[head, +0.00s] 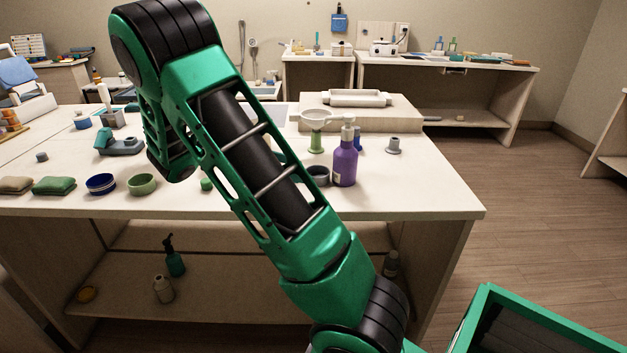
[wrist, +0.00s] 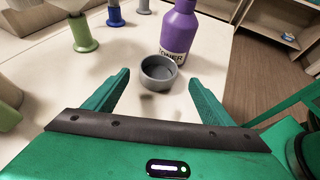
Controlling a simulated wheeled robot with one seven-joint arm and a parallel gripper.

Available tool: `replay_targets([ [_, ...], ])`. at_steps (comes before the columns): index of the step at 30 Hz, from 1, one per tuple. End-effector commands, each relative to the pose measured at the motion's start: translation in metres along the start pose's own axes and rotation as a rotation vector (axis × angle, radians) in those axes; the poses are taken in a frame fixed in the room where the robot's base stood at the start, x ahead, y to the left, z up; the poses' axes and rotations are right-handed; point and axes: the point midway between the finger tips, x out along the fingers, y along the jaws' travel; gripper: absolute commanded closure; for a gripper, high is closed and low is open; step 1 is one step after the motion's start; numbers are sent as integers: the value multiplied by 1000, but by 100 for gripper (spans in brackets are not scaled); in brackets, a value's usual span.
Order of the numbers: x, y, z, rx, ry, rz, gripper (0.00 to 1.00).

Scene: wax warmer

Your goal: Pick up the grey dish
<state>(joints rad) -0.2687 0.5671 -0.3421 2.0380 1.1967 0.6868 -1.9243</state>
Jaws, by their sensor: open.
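The grey dish (wrist: 158,74) is a small round bowl on the pale table top, ahead of my gripper in the wrist view. My gripper (wrist: 159,82) is open, with its two green fingers apart, one to each side of the dish's near side, and nothing held between them. The dish also shows in the head view (head: 318,177), partly hidden by my arm. A purple pump bottle (wrist: 177,32) stands right behind the dish, close to it.
A green-based funnel stand (head: 316,140) and a small grey piece (head: 394,145) stand nearby. A green bowl (head: 142,184) and a blue bowl (head: 101,184) lie further left. The table's right end (head: 440,190) is clear.

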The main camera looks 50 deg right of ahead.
Motion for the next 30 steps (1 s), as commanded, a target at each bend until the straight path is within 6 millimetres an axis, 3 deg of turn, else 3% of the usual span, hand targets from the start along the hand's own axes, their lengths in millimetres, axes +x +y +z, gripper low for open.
replay_targets([
  [20,72,3,3,2,2,-2,23],
  [29,77,4,2,2,3,0,23],
  [30,77,4,2,3,3,0,28],
])
